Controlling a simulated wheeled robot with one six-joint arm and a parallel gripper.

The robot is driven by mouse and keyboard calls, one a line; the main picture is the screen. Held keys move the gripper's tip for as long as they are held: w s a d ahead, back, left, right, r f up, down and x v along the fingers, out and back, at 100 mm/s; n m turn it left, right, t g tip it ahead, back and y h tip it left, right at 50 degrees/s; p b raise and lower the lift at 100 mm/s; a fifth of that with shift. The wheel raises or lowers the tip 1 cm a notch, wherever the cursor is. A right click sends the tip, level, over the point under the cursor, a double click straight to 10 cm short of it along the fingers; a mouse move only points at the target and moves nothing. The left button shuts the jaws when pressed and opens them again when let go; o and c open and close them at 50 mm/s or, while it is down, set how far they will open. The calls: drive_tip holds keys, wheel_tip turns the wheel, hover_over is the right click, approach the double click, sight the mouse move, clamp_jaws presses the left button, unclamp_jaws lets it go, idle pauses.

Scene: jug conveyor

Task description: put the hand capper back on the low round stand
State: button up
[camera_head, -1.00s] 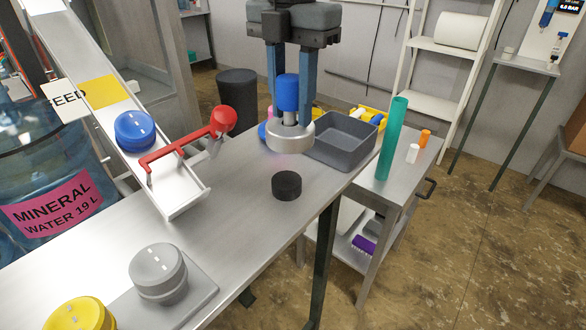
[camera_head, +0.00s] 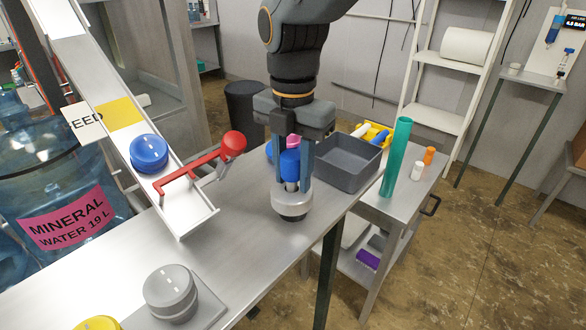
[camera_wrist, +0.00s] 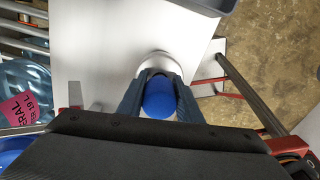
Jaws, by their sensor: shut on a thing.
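The hand capper has a blue grip (camera_head: 290,165) and a wide round metal bell (camera_head: 291,204) at its lower end. My gripper (camera_head: 292,182) is shut on the grip, one finger on each side, and holds the capper upright. In the wrist view the blue grip (camera_wrist: 159,98) lies between my fingers, with the pale bell rim beyond it. I cannot tell whether bell and stand touch.
A grey open bin (camera_head: 348,165) and a teal tube (camera_head: 396,157) stand right of the capper. At the left are a sloping chute with a blue cap (camera_head: 149,153) and a red-handled gate (camera_head: 232,144). A grey cap (camera_head: 170,292) sits nearer on the table.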

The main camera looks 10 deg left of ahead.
drive_tip(key=shift+f, duration=0.6)
drive_tip(key=o, duration=1.2)
drive_tip(key=shift+r, duration=0.1)
drive_tip(key=shift+r, duration=0.4)
wheel_tip(320, 180, up, 12)
drive_tip(key=b, duration=0.3)
drive_tip(key=shift+r+b, duration=0.1)
drive_tip(key=shift+b, duration=0.3)
